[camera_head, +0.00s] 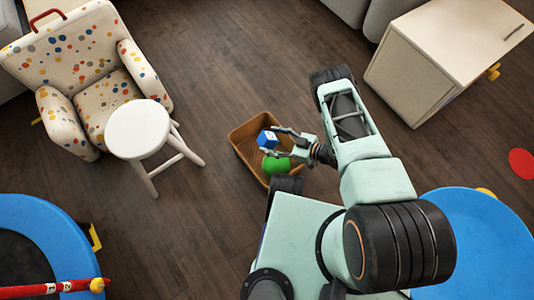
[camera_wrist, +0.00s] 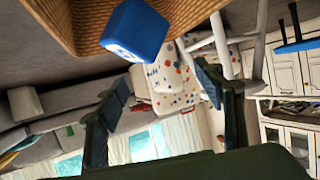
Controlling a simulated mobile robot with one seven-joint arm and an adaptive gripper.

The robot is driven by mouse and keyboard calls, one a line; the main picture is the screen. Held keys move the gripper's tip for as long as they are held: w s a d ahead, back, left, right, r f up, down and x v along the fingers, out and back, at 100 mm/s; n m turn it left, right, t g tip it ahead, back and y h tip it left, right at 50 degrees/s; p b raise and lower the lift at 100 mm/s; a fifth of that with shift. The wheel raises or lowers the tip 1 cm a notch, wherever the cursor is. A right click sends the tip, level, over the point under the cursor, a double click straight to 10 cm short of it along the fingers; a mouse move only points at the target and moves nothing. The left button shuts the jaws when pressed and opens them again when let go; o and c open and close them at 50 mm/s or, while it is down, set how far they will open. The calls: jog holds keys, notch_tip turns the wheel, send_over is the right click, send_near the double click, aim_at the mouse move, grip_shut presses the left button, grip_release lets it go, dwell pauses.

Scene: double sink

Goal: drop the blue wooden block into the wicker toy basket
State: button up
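The blue wooden block (camera_head: 267,139), with white marking on one face, shows over the wicker toy basket (camera_head: 244,165) in the head view. My gripper (camera_head: 272,141) is over the basket with its fingers spread on either side of the block. In the wrist view the block (camera_wrist: 138,30) is in front of the basket wall (camera_wrist: 85,22), clear of both fingers. My gripper (camera_wrist: 160,78) is open and empty there. Whether the block touches the basket cannot be told.
A green object (camera_head: 276,165) lies in the basket. A white stool (camera_head: 138,128) and a dotted armchair (camera_head: 85,70) stand to the left. A pale cabinet (camera_head: 445,55) is at upper right. Wooden floor around the basket is clear.

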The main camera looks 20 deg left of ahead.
jog(key=v, duration=1.2)
jog(key=shift+r, duration=0.15)
